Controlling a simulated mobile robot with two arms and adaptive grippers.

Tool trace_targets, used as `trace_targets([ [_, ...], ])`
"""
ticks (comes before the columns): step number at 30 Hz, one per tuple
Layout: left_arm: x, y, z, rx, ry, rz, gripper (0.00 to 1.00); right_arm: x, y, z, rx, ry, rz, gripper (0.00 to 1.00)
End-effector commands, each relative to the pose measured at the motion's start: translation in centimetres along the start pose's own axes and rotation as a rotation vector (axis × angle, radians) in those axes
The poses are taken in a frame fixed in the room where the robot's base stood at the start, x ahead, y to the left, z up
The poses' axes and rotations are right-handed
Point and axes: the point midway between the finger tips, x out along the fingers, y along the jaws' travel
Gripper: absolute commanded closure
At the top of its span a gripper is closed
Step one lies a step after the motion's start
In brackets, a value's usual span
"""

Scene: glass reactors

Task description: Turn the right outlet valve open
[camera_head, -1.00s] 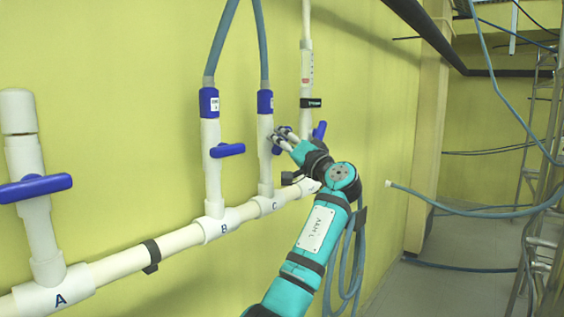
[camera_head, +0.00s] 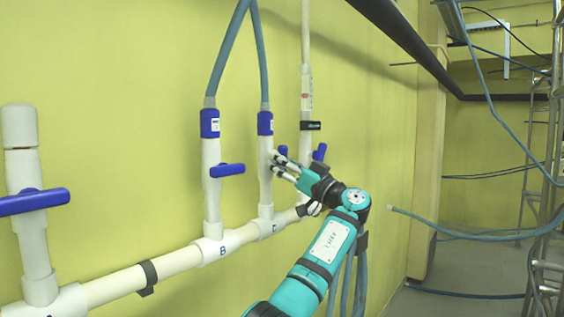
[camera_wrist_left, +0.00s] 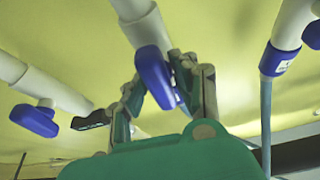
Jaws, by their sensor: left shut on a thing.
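The pipe branch marked C carries a valve with a blue handle (camera_head: 284,150), partly hidden by my left gripper. My left gripper (camera_head: 279,160) is at this handle in the head view. In the left wrist view, the gripper (camera_wrist_left: 158,73) has its fingers on both sides of a blue handle (camera_wrist_left: 154,78) below a white pipe, shut on it. How far the handle is turned I cannot tell. The neighbouring branch B has a blue handle (camera_head: 227,170) standing crosswise to its pipe. My right gripper is not in view.
A blue handle (camera_head: 35,201) sits on the near left branch. A third upright pipe (camera_head: 306,88) with a blue handle (camera_head: 320,152) stands behind my gripper. Blue hoses (camera_head: 227,55) rise from B and C. A metal scaffold (camera_head: 540,180) stands far right.

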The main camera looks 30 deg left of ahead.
Motion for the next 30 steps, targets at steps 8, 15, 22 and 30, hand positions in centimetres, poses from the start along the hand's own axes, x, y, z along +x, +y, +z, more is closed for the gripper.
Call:
trace_targets([
  [8, -0.10, 0.05, 0.14, -0.014, -0.002, -0.006, 1.00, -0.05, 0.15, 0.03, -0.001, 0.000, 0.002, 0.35],
  [15, -0.10, 0.06, 0.16, -0.013, -0.003, -0.005, 0.71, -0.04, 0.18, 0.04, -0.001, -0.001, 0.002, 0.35],
  [22, -0.07, 0.04, 0.08, -0.013, -0.002, -0.005, 0.56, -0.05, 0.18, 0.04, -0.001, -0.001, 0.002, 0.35],
  [30, -0.90, 0.08, 0.00, -0.015, 0.000, -0.004, 0.56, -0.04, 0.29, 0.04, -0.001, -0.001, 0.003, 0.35],
])
